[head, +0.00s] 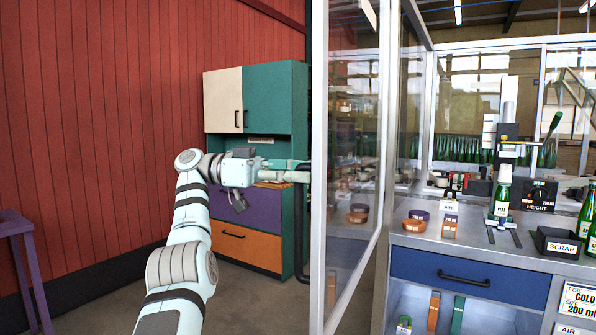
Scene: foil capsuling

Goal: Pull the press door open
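The press door (350,130) is a tall glass panel in a pale metal frame, standing out from the press toward me at an angle. A dark vertical bar handle (301,240) is on its left side. My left arm reaches in from the bottom, and my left gripper (294,172) is at the upper part of this handle. The gripper overlaps the handle's top there, and I cannot see whether the fingers are closed around it. My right gripper is not in view.
A steel bench with a blue drawer (467,277) stands right of the door, holding green bottles (501,203), a black scrap bin (556,243) and foil rolls. A cabinet (258,100) stands behind my gripper. A purple stand (20,250) is at the left. Floor between is clear.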

